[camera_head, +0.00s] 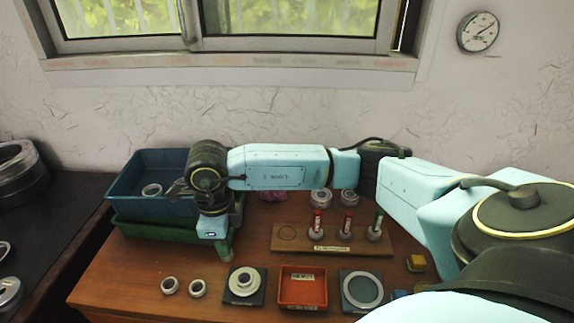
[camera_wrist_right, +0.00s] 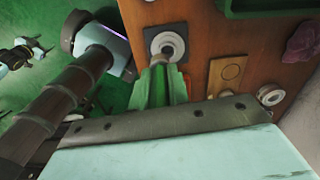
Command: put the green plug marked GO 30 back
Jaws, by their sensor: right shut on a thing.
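My right gripper (camera_head: 226,247) points down at the left part of the table, in front of the green tray. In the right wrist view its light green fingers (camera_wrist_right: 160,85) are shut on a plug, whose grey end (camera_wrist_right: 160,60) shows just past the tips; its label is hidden. The wooden rack (camera_head: 300,245) lies to the right of the gripper. It holds two red-handled plugs (camera_head: 316,224) and a green-handled plug (camera_head: 378,222). An empty marked circle (camera_head: 287,232) is at the rack's left end. My left gripper is not in view.
Along the front lie two small rings (camera_head: 169,286), a ring on a dark pad (camera_head: 243,283), an orange tray (camera_head: 302,289) and another padded ring (camera_head: 362,290). Metal rings (camera_head: 321,198) stand behind the rack.

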